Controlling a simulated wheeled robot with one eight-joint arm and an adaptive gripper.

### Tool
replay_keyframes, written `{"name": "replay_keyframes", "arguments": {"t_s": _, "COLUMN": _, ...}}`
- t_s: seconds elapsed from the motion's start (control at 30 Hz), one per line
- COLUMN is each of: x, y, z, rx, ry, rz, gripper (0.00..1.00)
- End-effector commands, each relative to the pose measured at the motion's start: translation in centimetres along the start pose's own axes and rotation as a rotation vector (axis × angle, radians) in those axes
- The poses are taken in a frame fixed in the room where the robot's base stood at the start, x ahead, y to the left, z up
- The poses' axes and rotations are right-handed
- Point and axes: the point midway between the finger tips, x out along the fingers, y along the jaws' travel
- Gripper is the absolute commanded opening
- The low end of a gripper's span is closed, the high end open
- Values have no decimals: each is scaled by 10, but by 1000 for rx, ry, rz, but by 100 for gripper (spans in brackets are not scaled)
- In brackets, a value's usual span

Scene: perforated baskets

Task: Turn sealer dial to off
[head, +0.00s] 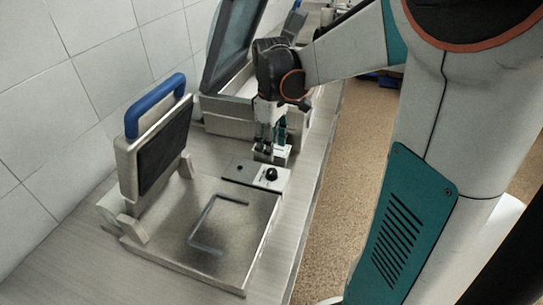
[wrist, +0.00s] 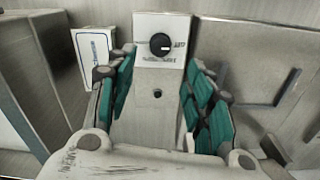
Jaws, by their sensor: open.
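The sealer (head: 165,235) stands on the counter with its blue-handled lid (head: 155,105) raised. Its control panel (head: 240,168) carries a round black dial (head: 271,174). In the wrist view the dial (wrist: 160,44) shows a white pointer mark aimed right, toward a small printed label that is hard to read. My gripper (head: 264,150) is just behind the panel in the head view, pointing down. In the wrist view my gripper (wrist: 161,65) is open, its green-padded fingers on either side of the panel, with the dial between and beyond the tips. No contact with the dial shows.
A second machine with a raised dark lid (head: 235,40) stands behind my gripper. A small white box (wrist: 95,55) is left of the panel in the wrist view. The counter's strip (head: 308,190) right of the sealer is clear. Tiled wall runs along the left.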

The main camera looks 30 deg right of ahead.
Motion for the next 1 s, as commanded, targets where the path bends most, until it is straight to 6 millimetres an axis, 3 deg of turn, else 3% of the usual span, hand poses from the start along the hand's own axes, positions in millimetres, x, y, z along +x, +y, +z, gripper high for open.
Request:
{"name": "replay_keyframes", "arguments": {"t_s": 0.23, "x": -21, "y": 0, "z": 0, "rx": 0, "ry": 0, "rz": 0, "gripper": 48}}
{"name": "replay_keyframes", "arguments": {"t_s": 0.8, "x": -23, "y": 0, "z": 0, "rx": -1, "ry": 1, "rz": 1, "gripper": 48}}
{"name": "replay_keyframes", "arguments": {"t_s": 1.0, "x": -49, "y": -22, "z": -18, "rx": -13, "ry": 68, "rz": 63, "gripper": 48}}
